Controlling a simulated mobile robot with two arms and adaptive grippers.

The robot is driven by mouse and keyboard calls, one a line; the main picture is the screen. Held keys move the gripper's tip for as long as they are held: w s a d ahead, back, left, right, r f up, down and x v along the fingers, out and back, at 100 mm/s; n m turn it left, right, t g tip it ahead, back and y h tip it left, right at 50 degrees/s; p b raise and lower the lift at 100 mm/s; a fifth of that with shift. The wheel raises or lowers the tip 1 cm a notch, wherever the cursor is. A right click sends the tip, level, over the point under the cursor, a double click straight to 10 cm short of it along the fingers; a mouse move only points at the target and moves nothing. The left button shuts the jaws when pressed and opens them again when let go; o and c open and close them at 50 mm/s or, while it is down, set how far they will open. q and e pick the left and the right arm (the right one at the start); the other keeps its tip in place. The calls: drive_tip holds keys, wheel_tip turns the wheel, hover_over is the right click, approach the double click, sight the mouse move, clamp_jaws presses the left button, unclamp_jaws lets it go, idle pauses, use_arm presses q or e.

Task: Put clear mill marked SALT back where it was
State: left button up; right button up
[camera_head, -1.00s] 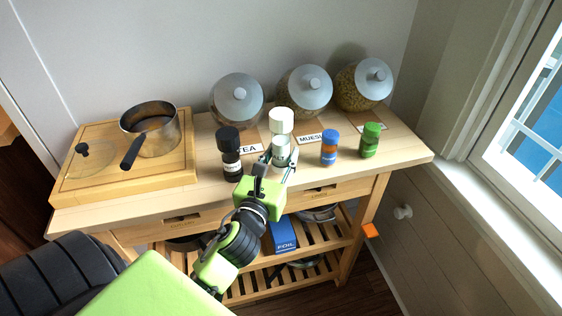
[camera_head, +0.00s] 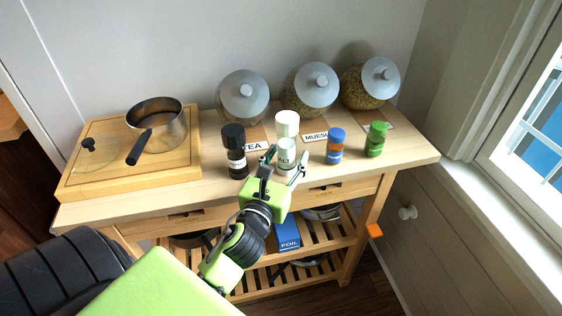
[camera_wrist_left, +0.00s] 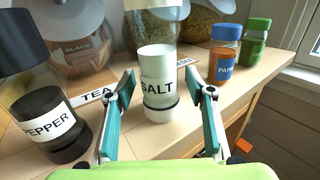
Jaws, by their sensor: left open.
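The clear mill marked SALT (camera_head: 287,156) has a white cap and stands upright on the wooden table top. In the left wrist view the SALT mill (camera_wrist_left: 158,92) is between and just beyond my spread fingers, with gaps on both sides. My left gripper (camera_head: 285,163) is open in front of the mill; its fingers also show in the left wrist view (camera_wrist_left: 160,85). A black-capped PEPPER mill (camera_head: 235,158) stands to the left of it. My right gripper is not in view.
A blue-capped PAPRIKA jar (camera_head: 335,151) and a green-capped jar (camera_head: 376,145) stand to the right. Large jars, one by a TEA label (camera_head: 252,146), line the back. A board (camera_head: 78,182) with a pot (camera_head: 164,133) fills the left end.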

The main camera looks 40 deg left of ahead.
use_arm(q)
drive_tip(key=b+v, duration=0.2)
drive_tip(key=v, duration=1)
drive_tip(key=shift+b, duration=0.4)
drive_tip(key=shift+r, duration=0.15)
